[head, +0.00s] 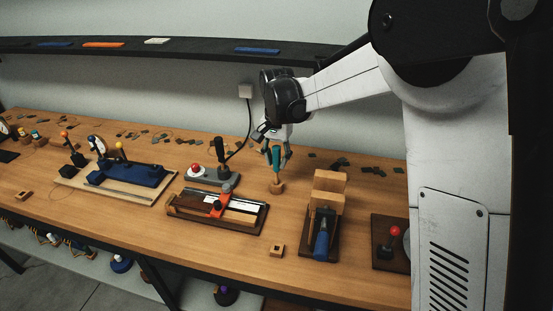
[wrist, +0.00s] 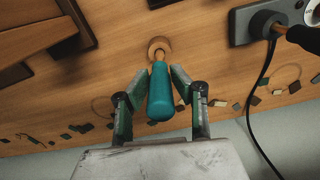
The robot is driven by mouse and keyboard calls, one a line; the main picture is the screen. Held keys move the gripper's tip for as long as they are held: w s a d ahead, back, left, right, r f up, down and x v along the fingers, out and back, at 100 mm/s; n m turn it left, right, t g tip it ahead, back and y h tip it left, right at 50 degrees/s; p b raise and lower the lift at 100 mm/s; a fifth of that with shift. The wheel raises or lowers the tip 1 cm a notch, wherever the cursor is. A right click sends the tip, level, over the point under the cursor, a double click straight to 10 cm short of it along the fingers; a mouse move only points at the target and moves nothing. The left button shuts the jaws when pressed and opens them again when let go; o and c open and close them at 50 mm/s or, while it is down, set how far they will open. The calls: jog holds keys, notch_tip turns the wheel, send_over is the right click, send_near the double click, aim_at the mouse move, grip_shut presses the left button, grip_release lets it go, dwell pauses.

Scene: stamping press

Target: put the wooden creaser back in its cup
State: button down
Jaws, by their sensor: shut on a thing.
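My gripper (head: 277,163) comes down from above and is shut on the handle. In the wrist view the fingertips of my gripper (wrist: 160,76) lie on both sides of the teal handle (wrist: 160,98).
A jig with a red slider (head: 217,203) lies left of the cup. A wooden block press (head: 325,205) stands to its right. Behind left is a grey base (head: 212,176) with a black lever and cable.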

jog(key=shift+f+b, duration=0.8)
jog(key=shift+f, duration=0.35)
jog(key=c, duration=1.4)
grip_release()
jog(key=shift+r, duration=0.15)
notch_tip(320, 180, up, 12)
jog(key=shift+f, duration=0.1)
jog(key=shift+s+d, duration=0.1)
